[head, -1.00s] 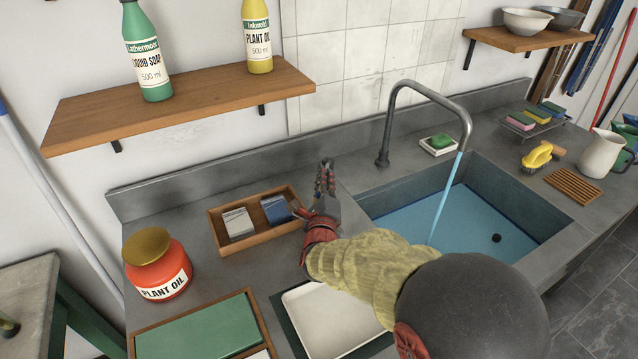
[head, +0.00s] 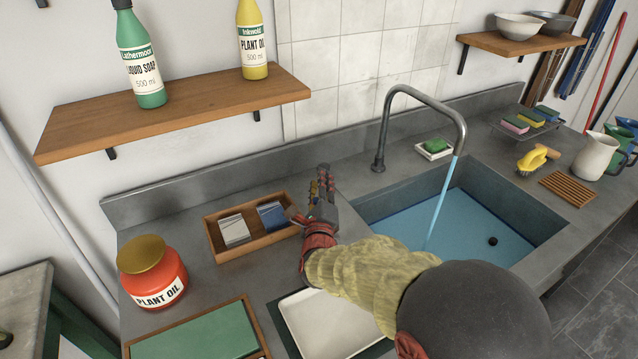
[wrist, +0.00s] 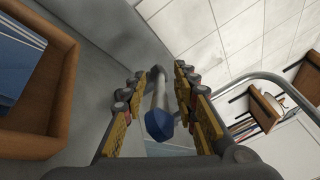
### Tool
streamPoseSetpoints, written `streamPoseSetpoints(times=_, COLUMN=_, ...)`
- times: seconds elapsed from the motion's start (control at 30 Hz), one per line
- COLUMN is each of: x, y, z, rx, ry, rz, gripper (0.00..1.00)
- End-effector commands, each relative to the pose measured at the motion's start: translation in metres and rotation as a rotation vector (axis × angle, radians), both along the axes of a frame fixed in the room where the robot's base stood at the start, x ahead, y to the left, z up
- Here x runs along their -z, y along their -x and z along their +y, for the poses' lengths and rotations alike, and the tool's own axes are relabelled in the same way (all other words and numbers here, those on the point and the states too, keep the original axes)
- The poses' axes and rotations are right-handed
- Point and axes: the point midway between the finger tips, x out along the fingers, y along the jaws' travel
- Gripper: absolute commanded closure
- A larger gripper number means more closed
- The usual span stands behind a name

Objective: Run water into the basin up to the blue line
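The basin (head: 540,226) is sunk in the grey counter and holds light blue water (head: 465,232). A stream (head: 440,203) runs from the curved tap spout (head: 462,140) into it. A dark blue line (head: 478,192) shows on the basin wall close to the water's edge; I cannot tell the exact gap. My gripper (head: 322,183) is left of the tap, above the counter. In the wrist view, a grey lever with a blue end (wrist: 160,122) lies between my open fingers (wrist: 160,90), with no clear grip on it. The lever is hidden in the head view.
A wooden tray (head: 252,245) with small packets is just left of my gripper. A white tray (head: 325,325) lies below my arm. A soap dish (head: 433,152) sits behind the basin. A small black object (head: 493,241) shows in the basin. A shelf (head: 180,110) with bottles overhangs the left.

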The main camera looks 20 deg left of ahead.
Motion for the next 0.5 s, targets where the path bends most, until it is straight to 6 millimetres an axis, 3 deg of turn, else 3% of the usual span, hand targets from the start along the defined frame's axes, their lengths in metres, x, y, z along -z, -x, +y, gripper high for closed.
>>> streamPoseSetpoints(times=0.17, x=0.001, y=0.012, z=-0.004, rx=-0.001, ry=0.002, rz=0.001, gripper=0.71)
streamPoseSetpoints(times=0.5, x=-0.001, y=0.072, z=-0.03, rx=-0.002, ry=-0.001, rz=-0.001, gripper=0.71)
